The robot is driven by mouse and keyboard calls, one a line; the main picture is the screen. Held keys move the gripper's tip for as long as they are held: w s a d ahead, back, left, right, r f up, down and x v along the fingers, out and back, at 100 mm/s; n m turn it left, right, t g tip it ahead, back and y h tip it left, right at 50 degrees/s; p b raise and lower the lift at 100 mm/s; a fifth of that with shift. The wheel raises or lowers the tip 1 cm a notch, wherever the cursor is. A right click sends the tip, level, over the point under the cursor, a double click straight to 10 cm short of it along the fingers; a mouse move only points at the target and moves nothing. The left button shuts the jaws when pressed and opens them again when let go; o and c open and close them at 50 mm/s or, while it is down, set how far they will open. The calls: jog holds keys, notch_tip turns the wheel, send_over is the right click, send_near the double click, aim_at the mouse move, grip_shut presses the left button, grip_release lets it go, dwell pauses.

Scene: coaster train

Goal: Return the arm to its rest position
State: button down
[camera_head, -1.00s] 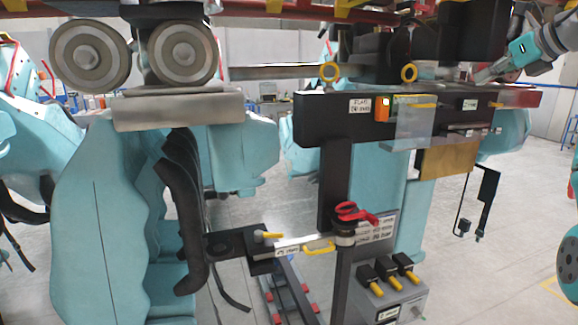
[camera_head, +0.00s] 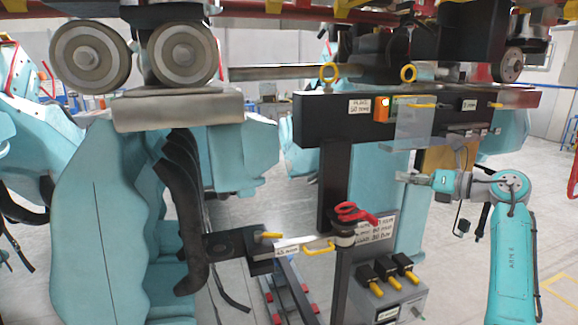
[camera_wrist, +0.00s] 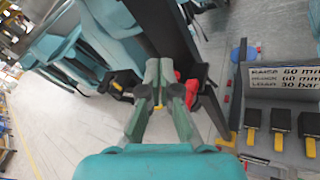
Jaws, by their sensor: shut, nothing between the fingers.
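My teal arm is folded at the right of the head view, with its upright link rising from the lower right. My gripper (camera_head: 408,178) points left from it, in front of the lower part of the black beam unit. It is shut and empty.
A black beam (camera_head: 340,117) with a clear panel (camera_head: 411,127) is above and left of my gripper. A red-handled tool (camera_head: 356,212) and a box with yellow-tipped levers (camera_head: 392,295) are lower left. Teal coaster seats (camera_head: 100,230) fill the left. Floor at right is open.

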jog(key=s+a+f+m+t+y, duration=0.25)
jog(key=s+a+f+m, duration=0.4)
jog(key=s+f, duration=0.5)
jog(key=s+a+f+m+t+y, duration=0.2)
jog(key=s+a+f+m+t, duration=0.4)
jog(key=s+f, duration=0.6)
jog(key=s+f+m+g+h, duration=0.1)
jog(key=s+f+m+h, duration=0.3)
jog(key=s+m, duration=0.5)
jog(key=s+d+f+m+g+h, duration=0.1)
jog(key=s+f+m+h, duration=0.3)
jog(key=s, duration=1.5)
jog(key=s+f+m+g+h, duration=0.3)
jog(key=s+m+h, duration=0.5)
jog(key=s+m, duration=0.6)
jog(key=shift+s+d+f, duration=0.15)
jog(key=shift+s+f, duration=0.3)
jog(key=shift+s, duration=0.15)
jog(key=shift+h, duration=0.25)
